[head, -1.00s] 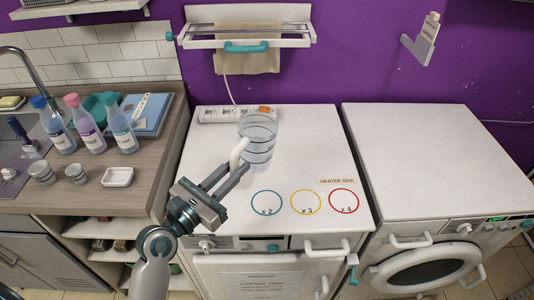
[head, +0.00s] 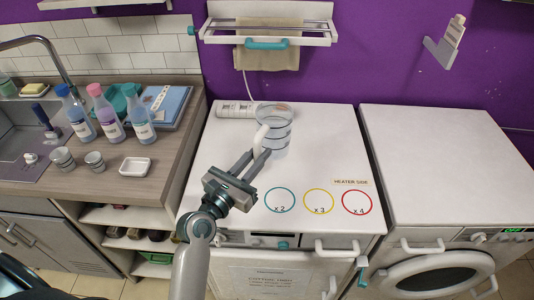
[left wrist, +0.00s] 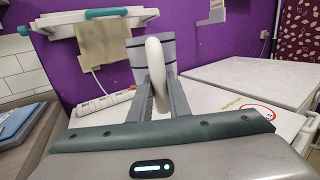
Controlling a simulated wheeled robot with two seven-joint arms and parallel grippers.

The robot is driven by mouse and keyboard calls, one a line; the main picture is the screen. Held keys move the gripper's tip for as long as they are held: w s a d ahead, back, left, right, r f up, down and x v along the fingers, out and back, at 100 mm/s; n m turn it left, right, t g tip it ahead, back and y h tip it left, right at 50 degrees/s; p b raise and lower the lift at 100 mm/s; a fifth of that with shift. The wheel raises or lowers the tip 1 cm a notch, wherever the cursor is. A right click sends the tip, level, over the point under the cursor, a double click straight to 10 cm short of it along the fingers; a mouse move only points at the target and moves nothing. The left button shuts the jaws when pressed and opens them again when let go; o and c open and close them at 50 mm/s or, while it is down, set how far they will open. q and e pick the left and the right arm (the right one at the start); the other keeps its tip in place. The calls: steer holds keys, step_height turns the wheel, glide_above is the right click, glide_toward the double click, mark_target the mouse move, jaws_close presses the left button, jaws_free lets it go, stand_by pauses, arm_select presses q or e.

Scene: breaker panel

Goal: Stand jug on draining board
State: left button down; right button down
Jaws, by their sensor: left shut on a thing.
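The jug (head: 274,130) is clear with dark bands and a white handle (head: 260,138). It is upright at the back of the white appliance top (head: 318,150); I cannot tell whether its base touches. My left gripper (head: 257,158) is shut on the handle, reaching in from the front. The left wrist view shows the white handle (left wrist: 157,75) between the fingers, with the jug (left wrist: 140,50) behind. A grey sink surface (head: 25,168), which may be the draining board, shows at the far left. My right gripper is not in view.
Several bottles (head: 108,112), two banded cups (head: 63,158) and a white dish (head: 135,166) stand on the wooden counter (head: 165,175) between sink and appliance. A wall rack (head: 268,30) hangs above. The appliance's right side is clear.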

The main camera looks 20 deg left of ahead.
arm_select(q)
steer(key=w+a+f, duration=0.1)
steer(key=w+f, duration=0.1)
steer(key=w, duration=0.1)
steer(key=w+a+f, duration=0.1)
steer(key=w+f, duration=0.1)
steer(key=w, duration=0.1)
steer(key=w+a+f, duration=0.1)
steer(key=w+f, duration=0.1)
steer(key=w, duration=0.1)
steer(key=shift+w+b, duration=0.3)
steer(key=shift+b, duration=0.05)
steer(key=shift+d, duration=0.1)
steer(key=shift+f, duration=0.25)
steer(key=shift+f+b, duration=0.55)
steer(key=shift+f, duration=1.25)
